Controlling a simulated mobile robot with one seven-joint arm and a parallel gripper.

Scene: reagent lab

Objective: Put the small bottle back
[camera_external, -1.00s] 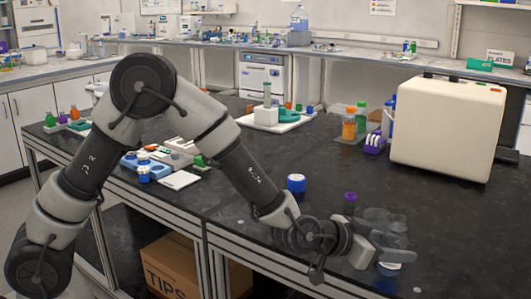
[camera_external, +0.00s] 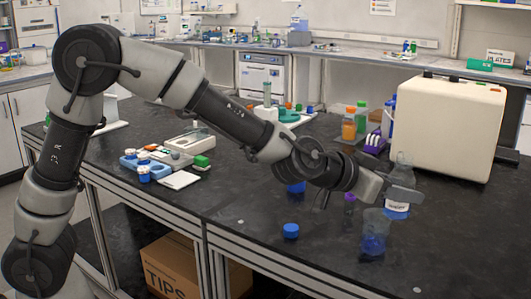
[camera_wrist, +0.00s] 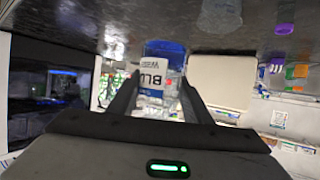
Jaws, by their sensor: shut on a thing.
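A small clear bottle (camera_external: 398,208) with a white label and blue liquid low inside is upright between the fingers of my gripper (camera_external: 403,193). In the wrist view my gripper (camera_wrist: 155,88) is shut on the bottle (camera_wrist: 152,72), whose label reads "BLU" in part. It appears held above the bench; the exact gap under it is unclear. A clear beaker (camera_external: 374,238) with blue liquid stands on the bench in front of the bottle. A loose blue cap (camera_external: 290,231) lies on the bench to the left.
A purple-capped vial (camera_external: 349,199) stands just left of the beaker. A blue-capped item (camera_external: 296,187) is partly hidden by my arm. A large cream box (camera_external: 448,125) stands behind my gripper, with a purple rack (camera_external: 374,143) beside it.

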